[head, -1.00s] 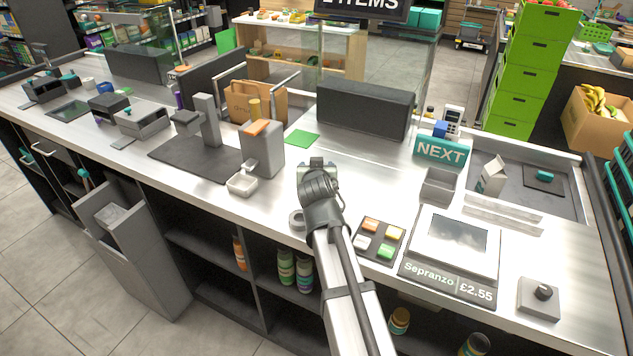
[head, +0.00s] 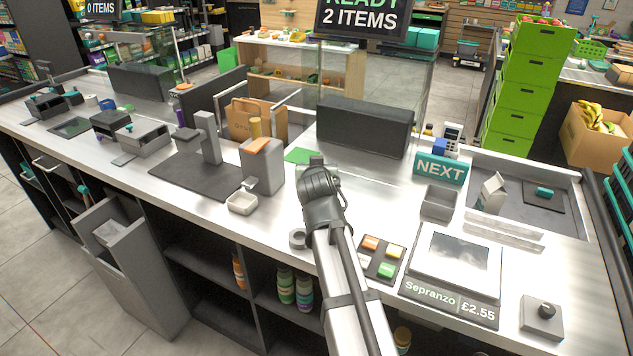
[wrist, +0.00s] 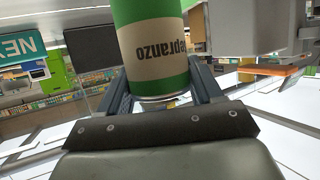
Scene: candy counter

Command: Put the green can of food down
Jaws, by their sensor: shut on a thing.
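The can of food (wrist: 165,75), green with a cream label printed with part of "Sepranzo", fills the upper middle of the wrist view. Its lettering appears upside down there. My gripper (wrist: 160,92) is shut on it, with a dark finger on each side. In the head view my gripper (head: 318,168) is over the counter (head: 375,190), right of the grey dispenser. The can is hidden behind my own arm and wrist there, so I cannot tell how far it is from the counter. A flat green mat (head: 299,156) lies just beyond and left of my gripper.
A grey dispenser (head: 262,170) and white dish (head: 242,202) stand left. A dark divider (head: 365,122) stands behind. A NEXT sign (head: 438,170), grey bin (head: 438,203), button pad (head: 380,258) and "Sepranzo £2.55" screen (head: 458,255) are right. Counter between gripper and NEXT sign is clear.

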